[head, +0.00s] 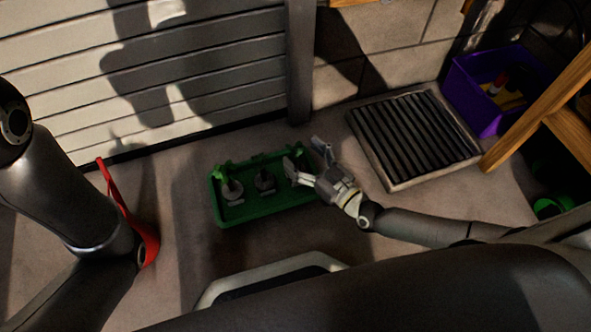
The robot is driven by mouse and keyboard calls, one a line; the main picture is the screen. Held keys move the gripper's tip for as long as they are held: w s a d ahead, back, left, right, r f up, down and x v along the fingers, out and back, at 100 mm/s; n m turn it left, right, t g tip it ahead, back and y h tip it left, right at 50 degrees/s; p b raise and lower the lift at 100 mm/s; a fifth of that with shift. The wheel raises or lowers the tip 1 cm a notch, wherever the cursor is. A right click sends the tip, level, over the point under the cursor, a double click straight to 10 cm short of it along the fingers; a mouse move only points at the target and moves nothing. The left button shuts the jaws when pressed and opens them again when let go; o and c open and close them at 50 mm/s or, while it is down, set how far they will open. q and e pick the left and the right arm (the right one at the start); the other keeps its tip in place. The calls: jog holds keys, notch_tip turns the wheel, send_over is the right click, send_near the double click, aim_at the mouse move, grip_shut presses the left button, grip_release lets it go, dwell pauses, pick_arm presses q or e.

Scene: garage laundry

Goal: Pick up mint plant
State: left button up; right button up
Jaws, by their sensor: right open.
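A green tray (250,213) lies on the floor in the middle of the head view. It holds small grey pots with green plants; the left plant (220,172) shows best, and another grey pot (265,181) stands in the middle. I cannot tell which plant is mint. My right gripper (306,160) is open over the tray's right end, its fingers spread around the right-hand plant there, which is mostly hidden behind them. I cannot tell if they touch it. My left arm enters at the left, but its gripper is not in view.
A slatted grate (412,136) lies on the floor right of the tray. A purple bin (470,96) with items stands behind a wooden frame (540,105) at the right. A red object (148,243) is beside my left arm. A slatted door (200,60) closes off the back.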

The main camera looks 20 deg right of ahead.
jog(key=shift+b+x, duration=0.65)
jog(key=shift+x, duration=1)
jog(key=c, duration=1.6)
